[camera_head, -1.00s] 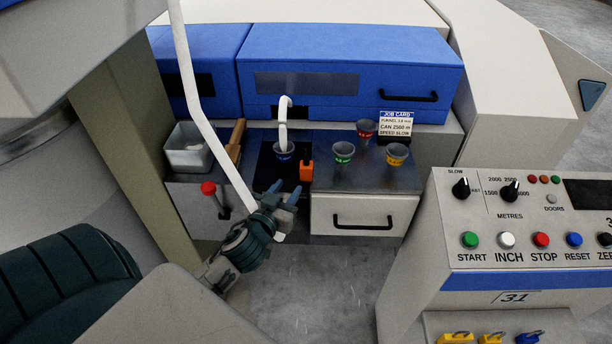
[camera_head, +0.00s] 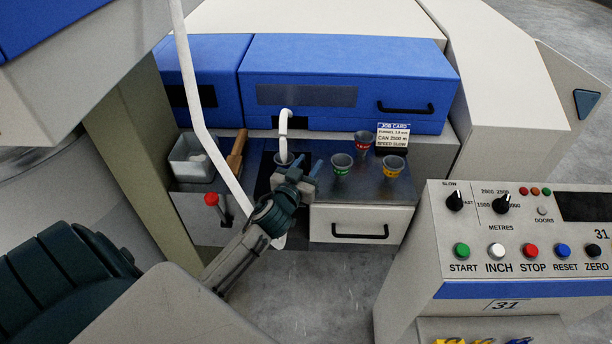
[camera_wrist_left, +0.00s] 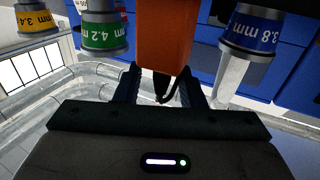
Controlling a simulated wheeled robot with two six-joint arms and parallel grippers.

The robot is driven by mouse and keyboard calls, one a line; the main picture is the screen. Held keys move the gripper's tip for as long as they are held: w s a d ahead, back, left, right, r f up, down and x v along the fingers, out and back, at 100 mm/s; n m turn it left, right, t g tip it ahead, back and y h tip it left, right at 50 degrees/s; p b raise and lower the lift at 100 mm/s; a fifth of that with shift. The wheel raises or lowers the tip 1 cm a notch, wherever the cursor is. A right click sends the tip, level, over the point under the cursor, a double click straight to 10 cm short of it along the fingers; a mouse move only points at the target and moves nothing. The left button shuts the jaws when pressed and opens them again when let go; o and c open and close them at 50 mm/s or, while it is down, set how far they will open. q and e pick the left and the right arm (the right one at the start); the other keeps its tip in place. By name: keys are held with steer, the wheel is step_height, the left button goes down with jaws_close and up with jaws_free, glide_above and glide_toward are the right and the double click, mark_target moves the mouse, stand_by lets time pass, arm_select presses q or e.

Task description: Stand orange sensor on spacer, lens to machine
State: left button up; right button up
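The orange sensor (camera_wrist_left: 163,40) shows at the top middle of the left wrist view, straight ahead of my left gripper (camera_wrist_left: 160,82). Its fingers are apart, near the sensor's edges. I cannot tell whether they touch it. A dark cable curves below the sensor between the fingers. In the head view my left gripper (camera_head: 305,168) is over the black plate (camera_head: 264,170) on the bench, and the sensor is hidden behind it. I cannot make out the spacer or the lens. My right gripper is out of view.
Green (camera_head: 341,164), red (camera_head: 363,141) and yellow (camera_head: 392,167) funnels stand to the right on the bench. A blue funnel (camera_wrist_left: 252,32) is close beside the sensor, with white sliver (camera_head: 284,125) entering it. A grey tray (camera_head: 193,158) and red-knobbed lever (camera_head: 211,199) are left.

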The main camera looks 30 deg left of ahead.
arm_select(q)
steer(key=shift+w+a+f, duration=0.1)
steer(key=shift+w, duration=0.3)
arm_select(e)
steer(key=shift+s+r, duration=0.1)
arm_select(q)
steer(key=shift+s, duration=0.1)
steer(key=shift+c, duration=0.5)
jaws_close()
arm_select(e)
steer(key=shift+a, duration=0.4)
arm_select(q)
steer(key=shift+r, duration=0.2)
